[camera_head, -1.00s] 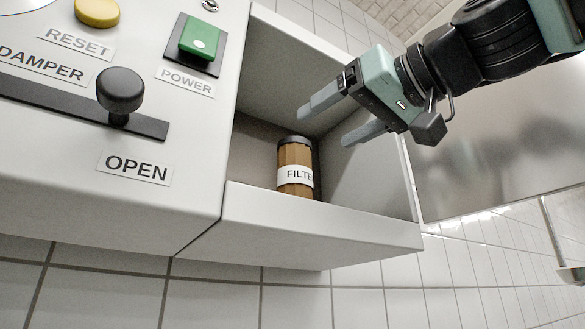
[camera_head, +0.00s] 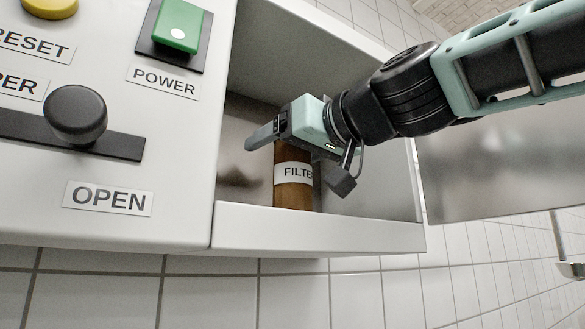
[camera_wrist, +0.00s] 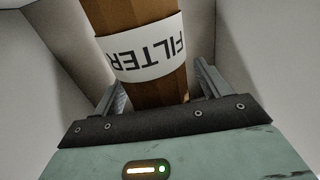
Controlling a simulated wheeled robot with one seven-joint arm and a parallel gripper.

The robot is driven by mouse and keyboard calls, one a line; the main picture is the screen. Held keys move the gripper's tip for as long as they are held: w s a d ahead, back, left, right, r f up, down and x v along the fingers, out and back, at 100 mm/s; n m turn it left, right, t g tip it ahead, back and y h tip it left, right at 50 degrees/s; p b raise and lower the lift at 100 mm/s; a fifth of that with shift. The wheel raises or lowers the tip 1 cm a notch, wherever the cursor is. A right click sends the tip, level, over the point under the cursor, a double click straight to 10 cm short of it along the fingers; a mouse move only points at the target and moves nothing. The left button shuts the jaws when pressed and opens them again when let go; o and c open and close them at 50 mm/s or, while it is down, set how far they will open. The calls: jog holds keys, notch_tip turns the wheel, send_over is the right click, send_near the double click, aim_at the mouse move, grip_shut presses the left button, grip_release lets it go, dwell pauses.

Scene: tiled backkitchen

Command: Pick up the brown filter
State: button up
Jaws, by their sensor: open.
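The brown filter (camera_head: 293,190) is an upright brown cylinder with a white FILTER label, standing in an open grey compartment (camera_head: 330,238). My gripper (camera_head: 285,140) is inside the compartment at the filter's upper part, and hides its top in the head view. In the wrist view the filter (camera_wrist: 140,18) rises between the two fingers of my gripper (camera_wrist: 160,90), one finger on each side. The fingers are open and not closed on it. Whether either finger touches the filter I cannot tell.
Left of the compartment is a panel with a green POWER switch (camera_head: 177,26), a black damper knob (camera_head: 75,114) and a yellow button (camera_head: 50,8). The compartment's side walls and front lip stand close around my gripper. A metal surface (camera_head: 490,175) is at the right.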

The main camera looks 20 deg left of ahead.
jog(key=c, duration=1.1)
jog(key=shift+s+r, duration=0.1)
jog(key=shift+r, duration=0.05)
